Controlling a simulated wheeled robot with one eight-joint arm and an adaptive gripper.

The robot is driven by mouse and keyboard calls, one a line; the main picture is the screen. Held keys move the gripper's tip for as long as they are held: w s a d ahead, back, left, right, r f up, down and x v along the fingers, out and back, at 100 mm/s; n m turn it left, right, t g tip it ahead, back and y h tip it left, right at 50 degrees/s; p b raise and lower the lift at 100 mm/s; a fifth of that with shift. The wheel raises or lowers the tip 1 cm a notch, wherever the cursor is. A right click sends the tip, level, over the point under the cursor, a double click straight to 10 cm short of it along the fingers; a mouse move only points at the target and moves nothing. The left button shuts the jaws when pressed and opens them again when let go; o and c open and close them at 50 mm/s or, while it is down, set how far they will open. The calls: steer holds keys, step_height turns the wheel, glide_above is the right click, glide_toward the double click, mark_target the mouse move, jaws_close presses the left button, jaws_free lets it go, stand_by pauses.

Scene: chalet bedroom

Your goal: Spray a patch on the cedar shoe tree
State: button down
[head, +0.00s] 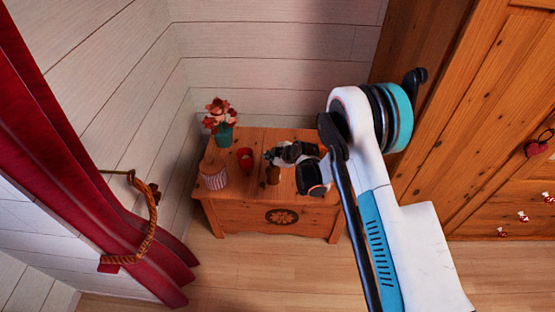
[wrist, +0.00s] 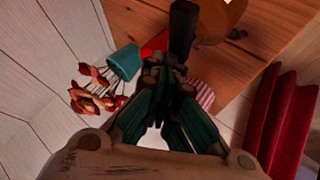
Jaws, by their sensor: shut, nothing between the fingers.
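My gripper (head: 270,156) is shut and empty above the wooden chest (head: 250,216). Its dark fingers meet in the wrist view (wrist: 183,40). A small brown thing (head: 272,175) stands on the chest just below the gripper; an orange-brown shape behind the fingertips in the wrist view (wrist: 222,20) looks like the same thing. I cannot tell whether it is the cedar shoe tree or a bottle. I cannot pick out a spray bottle or a patch for certain. My gripper and wrist hide part of the chest top.
On the chest are a teal pot (head: 224,136) of red flowers, a small red thing (head: 246,158) and a striped jar (head: 215,180) with a wooden lid. A red curtain (head: 110,190) hangs at the left. A wooden wardrobe (head: 490,130) stands at the right. The floor in front is clear.

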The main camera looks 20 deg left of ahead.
mark_target(271, 162)
steer(key=shift+r, duration=0.75)
step_height(271, 162, up, 6)
steer(key=shift+f+p, duration=0.1)
steer(key=shift+p, duration=1)
